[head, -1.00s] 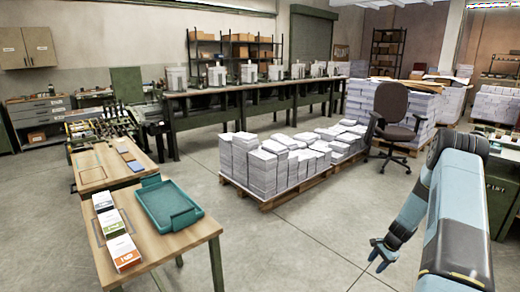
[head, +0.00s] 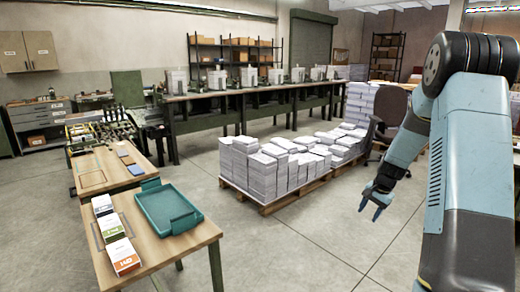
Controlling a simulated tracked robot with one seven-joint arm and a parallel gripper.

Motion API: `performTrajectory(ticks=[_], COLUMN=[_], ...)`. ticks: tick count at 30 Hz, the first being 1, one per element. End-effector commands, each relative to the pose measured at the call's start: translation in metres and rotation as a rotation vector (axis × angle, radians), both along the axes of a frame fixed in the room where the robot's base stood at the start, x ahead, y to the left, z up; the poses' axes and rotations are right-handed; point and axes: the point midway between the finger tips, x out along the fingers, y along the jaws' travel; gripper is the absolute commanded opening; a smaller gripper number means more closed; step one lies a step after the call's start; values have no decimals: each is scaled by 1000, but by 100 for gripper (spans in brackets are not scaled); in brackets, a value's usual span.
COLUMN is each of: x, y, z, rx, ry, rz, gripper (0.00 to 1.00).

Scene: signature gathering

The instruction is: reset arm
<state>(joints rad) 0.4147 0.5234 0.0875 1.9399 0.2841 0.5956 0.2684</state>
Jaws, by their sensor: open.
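My gripper (head: 371,205) hangs at the right of the head view, pointing down over the bare floor, in front of the office chair. Its fingers are apart and nothing is between them. My light blue arm fills the right edge of the view, with its elbow raised near the top right and its forearm slanting down to the left. The gripper is clear of the near table and appears to the right of the paper pallet. The arm hides part of the right side of the room.
A wooden table (head: 188,240) at lower left holds a teal tray (head: 168,208) and several paper stacks (head: 117,245). A pallet (head: 262,204) of white paper stacks stands mid-room. A dark chair (head: 391,103) is partly behind my arm. The floor (head: 300,250) in front is clear.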

Motion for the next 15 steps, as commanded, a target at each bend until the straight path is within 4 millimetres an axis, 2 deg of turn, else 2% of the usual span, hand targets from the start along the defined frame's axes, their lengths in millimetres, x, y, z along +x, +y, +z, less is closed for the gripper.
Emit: performTrajectory(ticks=[1,3,15], x=[-4,-9,-54], y=[6,14,59], z=[15,32,122], rx=[-10,-23,-99], ry=[-11,-21,-85], rz=[19,47,201], gripper=[52,52,52])
